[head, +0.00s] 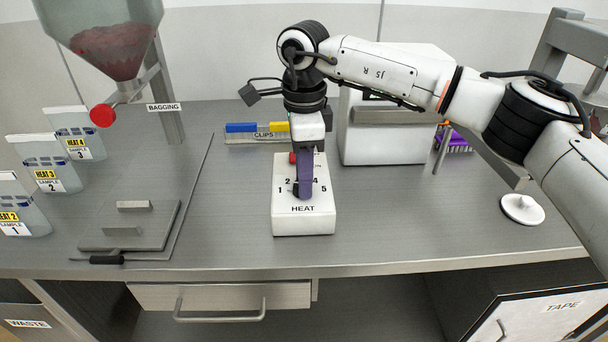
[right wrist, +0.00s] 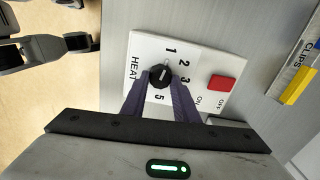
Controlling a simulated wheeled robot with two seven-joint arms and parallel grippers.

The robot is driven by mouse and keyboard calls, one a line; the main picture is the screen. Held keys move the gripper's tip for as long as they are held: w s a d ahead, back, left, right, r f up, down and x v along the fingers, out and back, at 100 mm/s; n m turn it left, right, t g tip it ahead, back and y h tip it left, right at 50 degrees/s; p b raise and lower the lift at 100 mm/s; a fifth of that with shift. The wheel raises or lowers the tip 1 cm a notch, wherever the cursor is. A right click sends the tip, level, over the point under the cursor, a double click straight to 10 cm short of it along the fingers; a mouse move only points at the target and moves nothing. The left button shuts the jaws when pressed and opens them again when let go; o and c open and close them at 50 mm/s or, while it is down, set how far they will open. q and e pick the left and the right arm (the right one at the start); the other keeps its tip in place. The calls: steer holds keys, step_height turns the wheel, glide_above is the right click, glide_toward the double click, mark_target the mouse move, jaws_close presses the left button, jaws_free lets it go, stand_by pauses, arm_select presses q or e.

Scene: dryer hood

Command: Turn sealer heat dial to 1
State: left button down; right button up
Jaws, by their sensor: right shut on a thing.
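The sealer control box (head: 303,222) is white, marked HEAT with numbers around a dial, and sits on the grey bench. My right gripper (head: 304,192) points down over it, its purple fingers shut on the black heat dial. In the right wrist view the fingers (right wrist: 160,90) are on either side of the heat dial (right wrist: 159,76). The dial's light pointer mark appears to face the 1 side, around 1 to 2; the exact setting is hard to read. The number 4 is hidden by a finger. A red ON/OFF switch (right wrist: 222,82) is beside the dial. My left gripper is not clearly seen.
A CLIPS rack (head: 257,134) and a white machine (head: 385,135) stand behind the box. The bagging hopper (head: 118,50), sample bags (head: 80,140) and a metal plate (head: 130,228) are left. A white disc (head: 522,208) lies right. Bench beside the box is clear.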

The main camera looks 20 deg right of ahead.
steer(key=shift+r, duration=0.1)
stand_by(0.3)
steer(key=o, duration=1.1)
steer(key=shift+c, duration=0.2)
step_height(320, 180, up, 10)
steer(key=shift+r+b, duration=0.15)
steer(key=shift+b, duration=0.2)
